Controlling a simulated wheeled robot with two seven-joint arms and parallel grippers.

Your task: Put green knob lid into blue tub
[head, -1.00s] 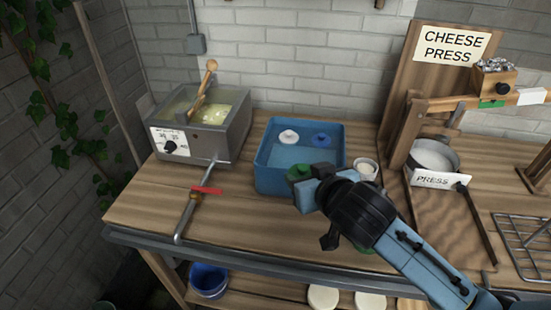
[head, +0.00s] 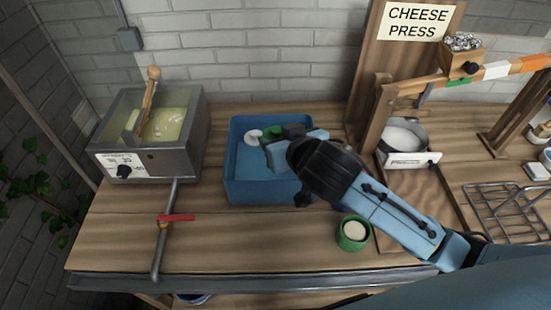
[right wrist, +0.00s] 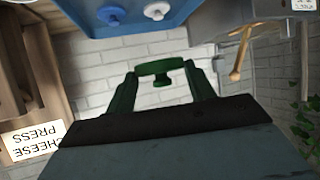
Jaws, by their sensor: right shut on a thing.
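The green knob lid (head: 272,132) is held in my right gripper (head: 278,142), over the inside of the blue tub (head: 266,192) in the head view. The right wrist view shows the lid (right wrist: 157,72) between the two fingers, its knob clear. I cannot tell the exact height of the lid above the tub floor. A white knob lid (head: 253,135) lies in the tub, left of the green one. A blue knob lid (right wrist: 112,15) shows in the tub in the right wrist view; my gripper hides it in the head view. My left gripper is not in view.
A green cup with pale contents (head: 353,234) stands at the bench's front, below my right arm. A grey vat (head: 160,160) with a red-handled outlet pipe (head: 166,225) is at the left. The cheese press (head: 385,120) is at the right, with a wire rack (head: 505,210) beyond.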

